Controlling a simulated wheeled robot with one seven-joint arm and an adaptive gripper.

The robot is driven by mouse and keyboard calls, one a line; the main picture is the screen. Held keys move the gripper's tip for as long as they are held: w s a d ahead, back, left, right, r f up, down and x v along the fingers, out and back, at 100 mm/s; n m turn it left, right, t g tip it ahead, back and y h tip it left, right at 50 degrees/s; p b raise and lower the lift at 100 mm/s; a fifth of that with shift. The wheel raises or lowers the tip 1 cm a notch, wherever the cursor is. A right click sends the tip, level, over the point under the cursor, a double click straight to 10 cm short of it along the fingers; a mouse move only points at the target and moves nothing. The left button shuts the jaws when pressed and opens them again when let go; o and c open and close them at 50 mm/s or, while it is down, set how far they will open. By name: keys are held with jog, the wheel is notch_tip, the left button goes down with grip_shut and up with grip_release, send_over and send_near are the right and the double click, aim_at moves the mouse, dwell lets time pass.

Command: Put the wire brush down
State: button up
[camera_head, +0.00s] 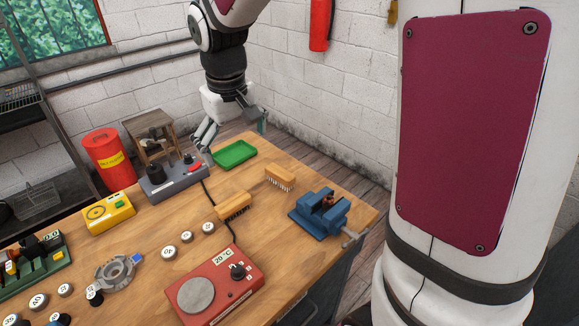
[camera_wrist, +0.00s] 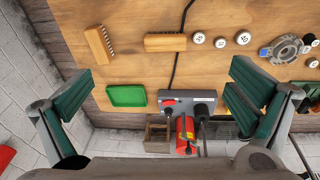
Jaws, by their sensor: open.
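Two brushes with tan wooden blocks lie on the workbench; I cannot tell which is the wire brush. One brush (camera_head: 280,176) lies bristles sideways between the green tray and the blue vise; it is upper left in the wrist view (camera_wrist: 99,45). The other brush (camera_head: 234,206) lies near the bench middle, beside a black cable; it is at top centre in the wrist view (camera_wrist: 165,42). My gripper (camera_head: 234,131) is open and empty, raised above the bench's far edge near the tray. Its fingers stand wide apart in the wrist view (camera_wrist: 160,94), away from both brushes.
A green tray (camera_head: 235,153) lies at the far edge, with a grey control box (camera_head: 174,182) left of it. A blue vise (camera_head: 320,213) sits at the right corner. A red hot plate (camera_head: 213,287) is in front. Bare wood surrounds the brushes.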

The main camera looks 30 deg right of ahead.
jog(key=s+r+t, duration=0.1)
jog(key=s+r, duration=0.3)
jog(key=s, duration=0.7)
jog(key=s+r+m+t, duration=0.1)
jog(key=s+r, duration=0.3)
jog(key=s, duration=0.6)
jog(key=shift+s+a+m+t+y, duration=0.2)
jog(key=shift+s+m+t+y, duration=0.15)
jog(key=shift+t, duration=0.45)
jog(key=shift+r, duration=0.15)
